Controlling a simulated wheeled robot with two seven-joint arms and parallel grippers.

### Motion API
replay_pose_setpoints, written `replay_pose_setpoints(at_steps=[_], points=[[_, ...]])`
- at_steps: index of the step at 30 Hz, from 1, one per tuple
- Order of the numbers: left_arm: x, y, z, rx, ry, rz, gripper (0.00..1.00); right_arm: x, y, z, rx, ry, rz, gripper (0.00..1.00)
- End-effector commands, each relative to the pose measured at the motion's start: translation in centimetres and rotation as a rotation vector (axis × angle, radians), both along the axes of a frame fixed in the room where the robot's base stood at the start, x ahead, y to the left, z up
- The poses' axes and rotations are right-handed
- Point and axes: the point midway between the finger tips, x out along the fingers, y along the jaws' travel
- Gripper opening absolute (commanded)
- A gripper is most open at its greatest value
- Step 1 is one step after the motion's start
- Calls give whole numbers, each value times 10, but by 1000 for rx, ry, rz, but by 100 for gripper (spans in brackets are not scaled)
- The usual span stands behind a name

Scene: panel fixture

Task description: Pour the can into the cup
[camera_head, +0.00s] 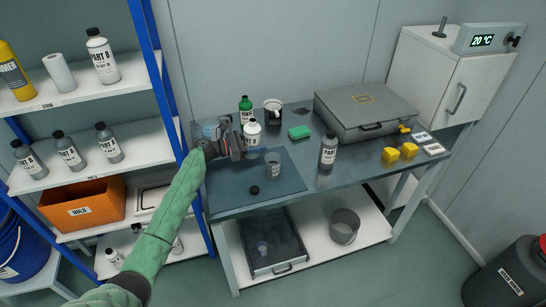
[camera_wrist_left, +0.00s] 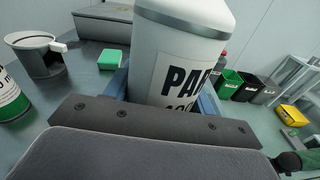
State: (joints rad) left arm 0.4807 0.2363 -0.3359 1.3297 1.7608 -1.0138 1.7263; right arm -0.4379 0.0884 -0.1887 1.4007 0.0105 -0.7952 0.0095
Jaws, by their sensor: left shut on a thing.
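My left gripper (camera_head: 243,142) is shut on a white can (camera_head: 252,131) with a black-lettered label. In the left wrist view the can (camera_wrist_left: 178,55) stands between the jaws, and "PA" shows on its label. The can looks close to upright; its base is hidden, so I cannot tell if it touches the bench. A small grey, see-through cup (camera_head: 273,166) with a pale label stands upright on the blue mat (camera_head: 228,193), to the right of and nearer than the can. A black cap (camera_head: 254,190) lies on the mat. My right gripper is not in view.
Shelves (camera_head: 85,80) with a blue post flank the left. The mat's front is mostly clear.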

Motion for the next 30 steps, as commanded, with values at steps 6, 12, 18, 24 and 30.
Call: replay_pose_setpoints(at_steps=[6,12,18,24,30], points=[[0,1,13,98,-51,1,17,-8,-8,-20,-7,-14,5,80],[1,1,12,186,-97,0,17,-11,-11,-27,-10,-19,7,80],[1,1,11,276,-142,0,17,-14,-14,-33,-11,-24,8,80],[1,1,11,364,-189,1,17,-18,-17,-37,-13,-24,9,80],[0,-1,20,453,-235,0,17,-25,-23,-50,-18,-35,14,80]])
